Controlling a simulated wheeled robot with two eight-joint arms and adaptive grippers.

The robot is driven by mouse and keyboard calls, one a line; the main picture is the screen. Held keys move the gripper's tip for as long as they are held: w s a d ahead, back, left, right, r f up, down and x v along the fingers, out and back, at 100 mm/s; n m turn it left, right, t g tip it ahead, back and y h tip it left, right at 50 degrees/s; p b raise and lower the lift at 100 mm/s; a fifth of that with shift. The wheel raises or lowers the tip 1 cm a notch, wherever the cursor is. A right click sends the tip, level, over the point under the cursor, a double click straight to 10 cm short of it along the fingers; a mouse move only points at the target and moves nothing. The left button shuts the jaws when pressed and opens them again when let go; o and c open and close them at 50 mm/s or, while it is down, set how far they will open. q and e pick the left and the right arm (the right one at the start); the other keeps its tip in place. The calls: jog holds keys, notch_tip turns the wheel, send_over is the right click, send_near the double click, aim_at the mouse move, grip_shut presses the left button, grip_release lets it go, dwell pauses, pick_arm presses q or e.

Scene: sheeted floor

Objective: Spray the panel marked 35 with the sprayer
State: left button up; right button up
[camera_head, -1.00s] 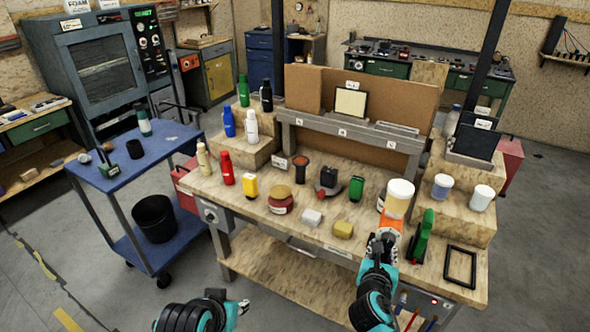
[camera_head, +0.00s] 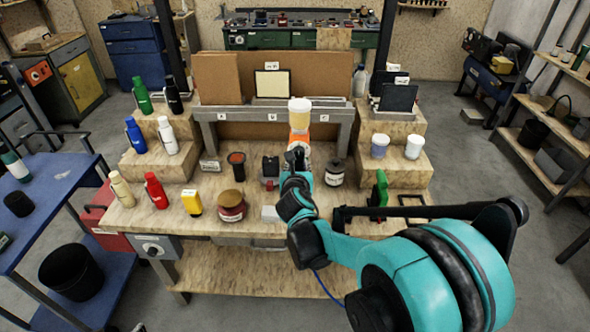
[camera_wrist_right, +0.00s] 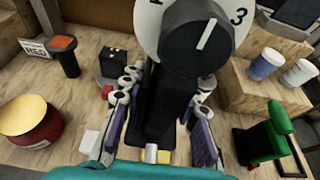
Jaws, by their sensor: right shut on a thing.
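The sprayer, with a cream cup (camera_head: 300,107) on top and an orange body (camera_head: 299,141), is held upright above the middle of the workbench. My right gripper (camera_head: 297,157) is shut on its dark handle. In the right wrist view the fingers (camera_wrist_right: 160,120) sit on both sides of the handle, below a round dial (camera_wrist_right: 205,40) with numbers. A cream panel in a dark frame (camera_head: 272,84) stands behind the sprayer, on the grey rack. A dark panel (camera_head: 398,98) stands on the right step. Their small labels are too small to read. My left gripper is out of view.
Bottles such as the red one (camera_head: 156,190) stand at left. A red jar (camera_head: 231,206), black-and-red block (camera_head: 270,170) and green tool (camera_head: 379,187) stand on the bench (camera_head: 130,216). Two cups (camera_head: 414,146) are on the right step. A grey rack (camera_head: 205,115) crosses the back.

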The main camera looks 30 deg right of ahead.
jog(key=w, duration=0.2)
jog(key=w+d, duration=0.1)
jog(key=w, duration=0.1)
jog(key=w+a, duration=0.5)
jog(key=a, duration=0.3)
jog(key=w+a+b, duration=0.1)
jog(key=w+a, duration=0.4)
jog(key=a, duration=0.3)
jog(key=shift+a, duration=0.1)
